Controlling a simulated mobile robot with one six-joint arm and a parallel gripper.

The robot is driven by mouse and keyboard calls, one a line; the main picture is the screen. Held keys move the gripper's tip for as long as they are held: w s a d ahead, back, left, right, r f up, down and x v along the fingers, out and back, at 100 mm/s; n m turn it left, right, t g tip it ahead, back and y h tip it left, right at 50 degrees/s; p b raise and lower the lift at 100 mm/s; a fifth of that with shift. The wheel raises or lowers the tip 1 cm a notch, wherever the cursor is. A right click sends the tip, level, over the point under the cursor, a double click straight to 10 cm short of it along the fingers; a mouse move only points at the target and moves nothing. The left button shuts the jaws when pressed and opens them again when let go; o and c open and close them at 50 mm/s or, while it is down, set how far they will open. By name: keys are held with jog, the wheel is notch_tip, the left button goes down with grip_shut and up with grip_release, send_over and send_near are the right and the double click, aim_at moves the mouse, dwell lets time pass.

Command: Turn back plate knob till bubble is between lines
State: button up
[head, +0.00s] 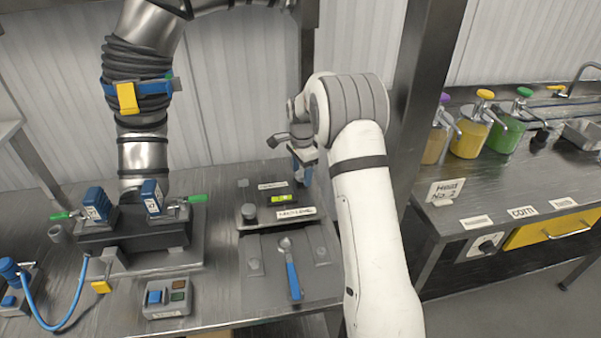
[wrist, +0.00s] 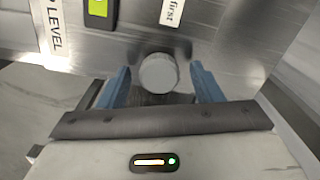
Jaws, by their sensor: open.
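My gripper (head: 304,172) points down over the back right of the levelling plate (head: 240,226), with its blue fingers apart. In the wrist view, a round grey knob (wrist: 158,74) lies between the open fingers of my gripper (wrist: 160,85), with a gap on each side. In the head view my gripper hides this knob. The green level vial (head: 284,198) sits in the middle of the plate; it also shows, cut off, at the top of the wrist view (wrist: 98,8). Where its bubble stands against the lines cannot be told.
A blue-handled tool (head: 292,275) lies in front. A clamp fixture (head: 135,235) and a button box (head: 168,297) stand left. Pump jars (head: 470,132) stand on the right bench beyond a post (head: 418,110).

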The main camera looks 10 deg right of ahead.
jog(key=shift+f, duration=0.55)
jog(key=c, duration=1)
jog(key=shift+n, duration=0.4)
